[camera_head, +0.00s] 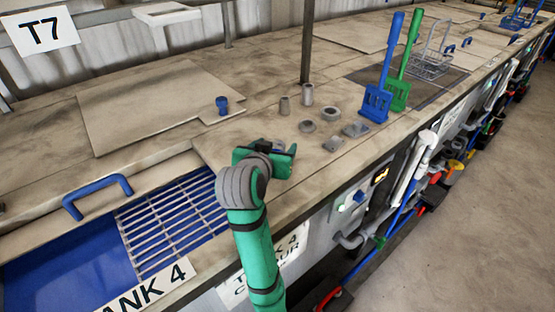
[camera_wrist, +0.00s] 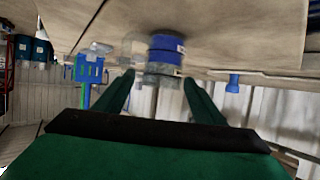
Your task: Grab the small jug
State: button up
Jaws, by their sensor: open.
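My gripper (camera_head: 266,152) is open, low over the worktop near its front edge. In the wrist view its two green fingers (camera_wrist: 158,80) stand apart, with a clear vessel with a blue band (camera_wrist: 165,52) beyond and between their tips. This looks like the small jug. The wrist picture is upside down, and the vessel is slightly blurred. In the head view only a small greyish bit of it (camera_head: 279,146) shows at the gripper; the rest is hidden. I cannot tell whether the fingers touch it.
Several small grey metal parts (camera_head: 331,113) stand behind and right of my gripper. A blue paddle (camera_head: 376,100) and a green paddle (camera_head: 399,92) stand farther right. A blue knob (camera_head: 222,105) is behind left. A tank with a slatted grid (camera_head: 170,222) opens at the left.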

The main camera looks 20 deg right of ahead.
jog(key=shift+w, duration=0.15)
jog(key=c, duration=1.2)
jog(key=shift+r, duration=0.1)
